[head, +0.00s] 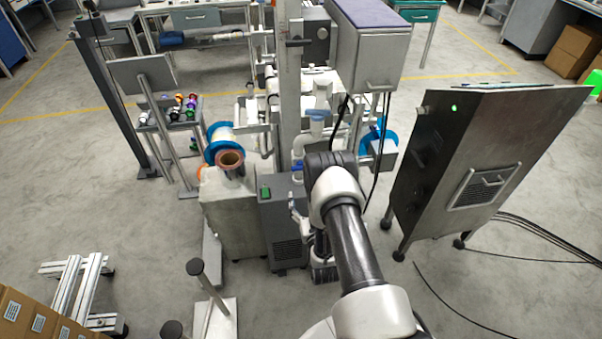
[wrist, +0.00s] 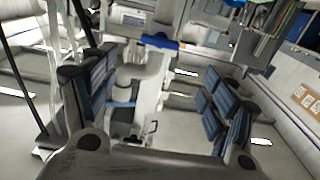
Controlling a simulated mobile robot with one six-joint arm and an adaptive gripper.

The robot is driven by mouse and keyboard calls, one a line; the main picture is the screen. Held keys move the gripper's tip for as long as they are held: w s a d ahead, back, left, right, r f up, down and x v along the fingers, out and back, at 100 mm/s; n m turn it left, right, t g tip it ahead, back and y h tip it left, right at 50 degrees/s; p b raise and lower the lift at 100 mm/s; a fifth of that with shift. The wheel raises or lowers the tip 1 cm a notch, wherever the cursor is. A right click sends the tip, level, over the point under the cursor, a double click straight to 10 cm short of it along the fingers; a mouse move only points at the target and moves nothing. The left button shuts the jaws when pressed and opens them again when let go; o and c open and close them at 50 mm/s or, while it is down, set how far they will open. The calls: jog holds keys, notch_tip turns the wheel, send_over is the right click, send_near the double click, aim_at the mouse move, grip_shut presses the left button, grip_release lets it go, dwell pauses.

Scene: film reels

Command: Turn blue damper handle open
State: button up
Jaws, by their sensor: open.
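My gripper (wrist: 155,88) is open in the wrist view, with its blue-padded fingers wide apart and nothing held between them. A blue handle-like bar (wrist: 160,41) sits on pale pipework beyond the fingers, near the top middle of that view. It looks apart from the fingers. In the head view, a small blue part (head: 297,166) shows by the white pipe, just left of my arm's wrist; I cannot tell for sure that it is the same piece. My arm hides much of the area around my gripper there.
A white pipe with a blue-topped funnel (head: 318,113) stands behind my arm. A grey box (head: 284,232) with a green button is left of it. A blue-flanged reel (head: 222,143) is further left. A metal cabinet (head: 480,160) stands right, with cables on the floor.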

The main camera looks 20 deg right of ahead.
aim_at(301, 169)
jog(key=b+x, duration=0.3)
jog(key=x, duration=0.9)
jog(key=shift+w+d, duration=0.1)
jog(key=shift+w, duration=0.2)
jog(key=shift+c, duration=0.5)
jog(key=c, duration=1)
